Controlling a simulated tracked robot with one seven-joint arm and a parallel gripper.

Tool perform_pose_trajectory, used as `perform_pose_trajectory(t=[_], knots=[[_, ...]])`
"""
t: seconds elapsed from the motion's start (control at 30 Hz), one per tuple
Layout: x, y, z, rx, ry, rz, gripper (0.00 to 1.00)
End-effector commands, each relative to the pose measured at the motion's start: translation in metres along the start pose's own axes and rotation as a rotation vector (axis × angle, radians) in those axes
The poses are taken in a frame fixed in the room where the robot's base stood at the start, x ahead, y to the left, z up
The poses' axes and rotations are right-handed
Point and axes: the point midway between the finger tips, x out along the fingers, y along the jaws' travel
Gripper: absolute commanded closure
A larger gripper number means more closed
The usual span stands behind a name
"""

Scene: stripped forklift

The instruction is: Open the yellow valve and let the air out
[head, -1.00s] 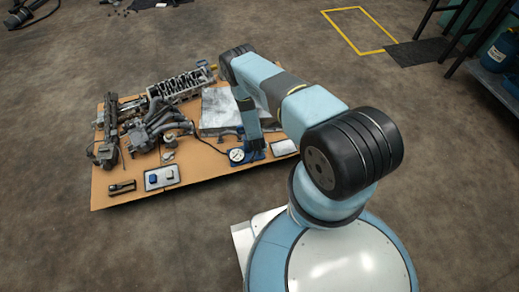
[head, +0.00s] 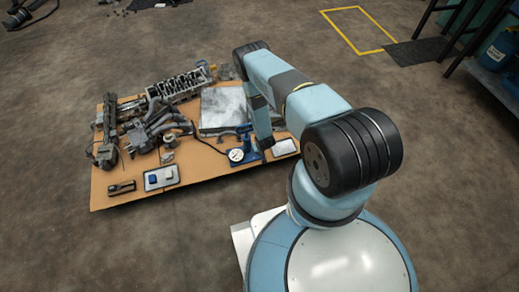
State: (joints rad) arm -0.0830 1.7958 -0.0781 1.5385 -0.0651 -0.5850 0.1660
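No yellow valve can be made out for certain in the head view. A round white dial gauge (head: 236,155) sits at the front of the cardboard sheet, beside a blue device (head: 246,146) that stands upright, with a dark hose running off to the left. My arm reaches over the sheet and its last visible part points down just right of the blue device. My gripper (head: 267,145) is at that lower end, small and dark; its fingers cannot be made out, nor whether it touches anything.
The cardboard sheet (head: 105,193) on the floor carries an engine block (head: 180,84), a manifold (head: 160,126), a grey metal plate (head: 222,106) and a tray with blue parts (head: 161,178). A white tray (head: 285,147) lies right of the gauge. The floor in front is clear.

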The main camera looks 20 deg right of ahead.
Motion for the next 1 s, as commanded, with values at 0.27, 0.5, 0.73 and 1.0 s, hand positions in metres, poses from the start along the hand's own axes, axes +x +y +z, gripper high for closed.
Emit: perform_pose_trajectory(t=[0.27, 0.5, 0.73, 1.0], knots=[[0.0009, -0.0034, -0.0012, -0.007, 0.003, -0.006, 1.00], [0.0008, -0.0031, -0.0011, -0.006, 0.003, -0.005, 0.73], [0.0005, -0.0015, -0.0006, -0.005, 0.002, -0.003, 0.63], [-0.0042, -0.0011, -0.0007, -0.004, 0.001, -0.002, 0.63]])
